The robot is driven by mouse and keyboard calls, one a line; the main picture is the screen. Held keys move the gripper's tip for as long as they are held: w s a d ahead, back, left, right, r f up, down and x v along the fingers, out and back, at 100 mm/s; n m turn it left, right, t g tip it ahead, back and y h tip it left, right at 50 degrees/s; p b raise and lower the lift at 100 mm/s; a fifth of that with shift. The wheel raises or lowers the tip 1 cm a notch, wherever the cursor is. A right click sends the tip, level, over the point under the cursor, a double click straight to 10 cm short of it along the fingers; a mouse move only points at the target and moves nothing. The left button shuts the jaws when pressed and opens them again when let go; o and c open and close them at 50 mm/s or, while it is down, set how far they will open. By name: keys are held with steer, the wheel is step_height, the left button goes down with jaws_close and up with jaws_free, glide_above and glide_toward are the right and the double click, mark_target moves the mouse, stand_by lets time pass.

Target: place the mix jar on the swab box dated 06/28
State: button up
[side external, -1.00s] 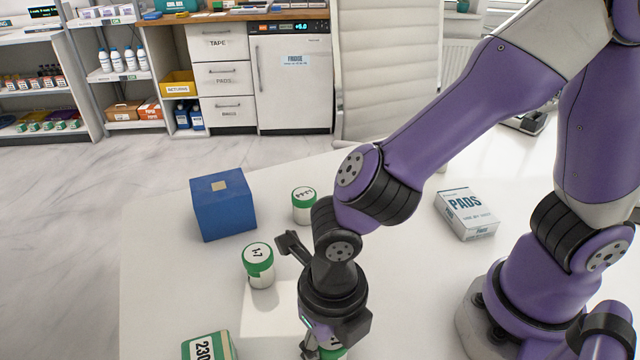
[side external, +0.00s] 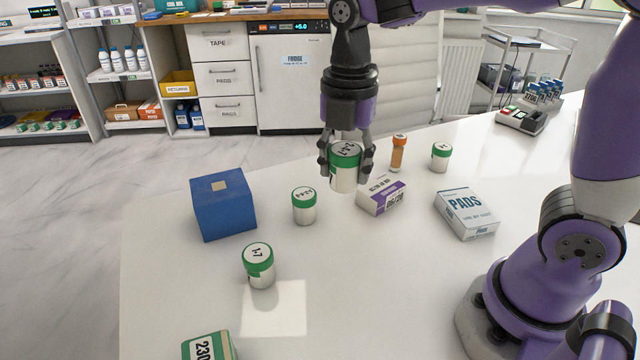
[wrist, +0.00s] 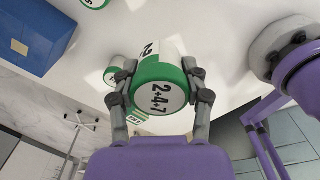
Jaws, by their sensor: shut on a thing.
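The mix jar (side external: 346,168), white with a green lid marked 2+4+7, is held upright in the air by my gripper (side external: 346,165). In the wrist view the same lid (wrist: 160,97) shows between the two fingers (wrist: 160,100). A small white and purple box (side external: 383,196) with a date label stands on the table, just right of and below the jar in the side view. Its date is too small to read surely. The jar appears apart from this box; the exact gap cannot be told.
Two other green-lidded jars (side external: 304,206) (side external: 259,265) stand left of the held jar. A blue box (side external: 223,205) is at the left, a PADS box (side external: 467,214) at the right. An orange-capped bottle (side external: 398,151) and a small jar (side external: 440,157) stand behind the dated box.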

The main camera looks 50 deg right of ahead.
steer(key=d+m, duration=0.3)
steer(key=d, duration=0.2)
glide_above(381, 186)
step_height(381, 186, down, 6)
steer(key=shift+f, duration=2)
steer(key=shift+f, duration=0.15)
steer(key=o, duration=1.1)
steer(key=shift+o, duration=0.2)
